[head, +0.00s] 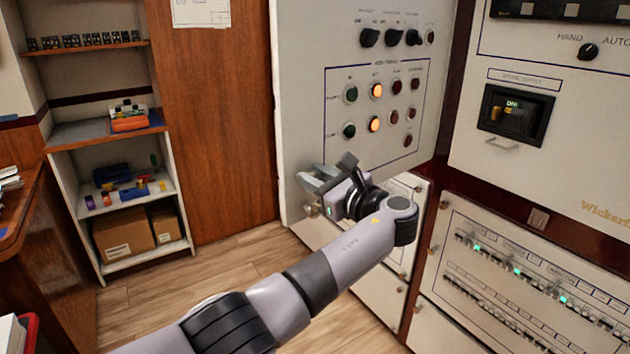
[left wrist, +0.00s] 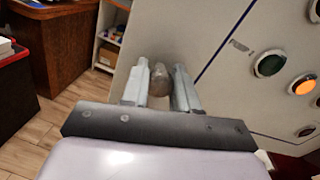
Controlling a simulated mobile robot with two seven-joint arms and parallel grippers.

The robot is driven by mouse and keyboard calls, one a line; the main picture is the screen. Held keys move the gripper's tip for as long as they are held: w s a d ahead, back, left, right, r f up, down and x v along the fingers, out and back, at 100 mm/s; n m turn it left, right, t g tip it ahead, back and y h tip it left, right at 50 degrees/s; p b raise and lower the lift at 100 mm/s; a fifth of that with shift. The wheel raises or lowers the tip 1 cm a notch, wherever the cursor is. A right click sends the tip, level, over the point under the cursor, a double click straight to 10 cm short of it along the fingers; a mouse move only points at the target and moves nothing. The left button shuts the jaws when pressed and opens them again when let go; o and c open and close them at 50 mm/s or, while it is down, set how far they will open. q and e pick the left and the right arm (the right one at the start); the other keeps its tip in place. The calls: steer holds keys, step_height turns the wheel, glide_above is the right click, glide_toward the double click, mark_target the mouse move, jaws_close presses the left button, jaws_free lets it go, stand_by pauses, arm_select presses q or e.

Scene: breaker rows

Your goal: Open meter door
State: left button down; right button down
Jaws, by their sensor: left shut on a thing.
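A light grey panel door (head: 300,90) with dark rotary knobs on top and a framed block of green, orange and dark red lamps stands right of centre in the head view. I cannot tell whether it is ajar. My left gripper (head: 311,182) is at its lower left part, in front of the face. In the left wrist view the two fingers (left wrist: 160,88) are closed around a small round grey-brown knob (left wrist: 159,80) on the door face. The knob is mostly hidden by the gripper in the head view. My right gripper is out of view.
A cabinet panel (head: 470,160) with a breaker window (head: 515,113) is to the right. Breaker rows (head: 515,270) sit below it. A wooden panel (head: 205,120) and shelves (head: 118,200) stand left. Wood floor (head: 225,270) is clear beneath my arm.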

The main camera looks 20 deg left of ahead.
arm_select(q)
steer(key=shift+s+d+r, duration=0.1)
steer(key=shift+s+d, duration=0.05)
steer(key=shift+d, duration=0.1)
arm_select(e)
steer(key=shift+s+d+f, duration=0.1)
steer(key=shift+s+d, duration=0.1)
arm_select(q)
steer(key=c, duration=0.8)
jaws_free()
steer(key=shift+c, duration=0.2)
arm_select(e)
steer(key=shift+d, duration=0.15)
